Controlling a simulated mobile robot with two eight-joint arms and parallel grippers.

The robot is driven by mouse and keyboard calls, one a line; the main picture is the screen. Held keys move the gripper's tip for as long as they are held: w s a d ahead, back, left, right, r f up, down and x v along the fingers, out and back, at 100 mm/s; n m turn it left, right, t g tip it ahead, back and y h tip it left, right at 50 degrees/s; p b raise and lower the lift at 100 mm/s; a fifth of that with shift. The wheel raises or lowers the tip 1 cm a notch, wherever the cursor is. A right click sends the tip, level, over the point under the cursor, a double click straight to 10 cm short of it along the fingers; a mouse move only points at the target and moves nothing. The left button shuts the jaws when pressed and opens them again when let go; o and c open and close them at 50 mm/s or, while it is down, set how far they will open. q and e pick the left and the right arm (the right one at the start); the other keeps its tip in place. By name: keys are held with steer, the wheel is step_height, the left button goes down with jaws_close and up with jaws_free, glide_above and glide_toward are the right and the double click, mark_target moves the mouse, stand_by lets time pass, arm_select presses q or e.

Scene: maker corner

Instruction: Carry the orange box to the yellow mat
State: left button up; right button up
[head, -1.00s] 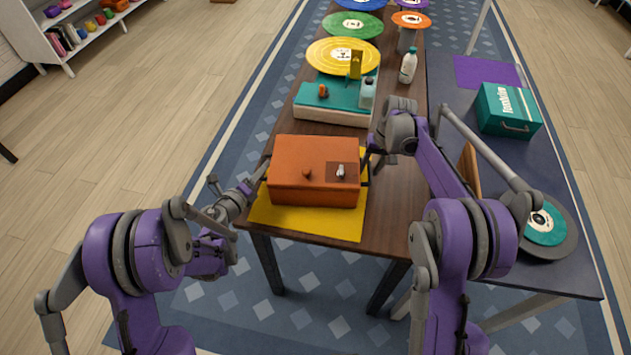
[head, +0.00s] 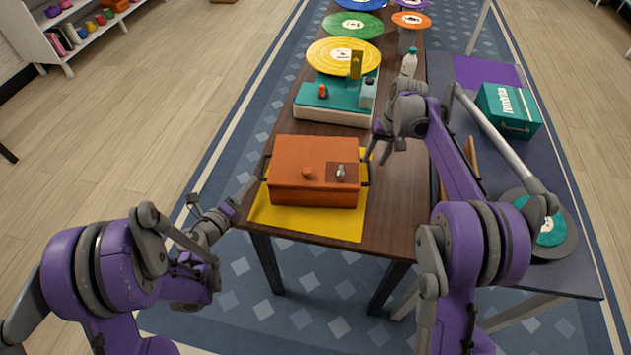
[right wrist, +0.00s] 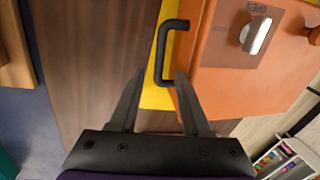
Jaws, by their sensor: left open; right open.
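The orange box (head: 313,170) rests on the yellow mat (head: 306,220) at the near end of the wooden table. Yellow shows along its front and right sides. My left gripper (head: 218,200) is open and empty, left of the box and apart from it. My right gripper (head: 385,150) is open, just right of the box and apart from its right handle. In the right wrist view the box (right wrist: 250,75) is at the right, and its black handle (right wrist: 162,50) lies ahead of the open fingers (right wrist: 158,95) with nothing between them.
Behind the box stands a teal and white record player (head: 335,105) with a yellow disc above. A white bottle (head: 409,62) stands behind my right gripper. The right-hand grey table holds a teal case (head: 507,110) and a dark turntable (head: 560,235). Bare wood lies right of the mat.

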step_height(320, 180, up, 7)
steer(key=d, duration=0.1)
steer(key=shift+d+f, duration=0.15)
steer(key=shift+s, duration=0.15)
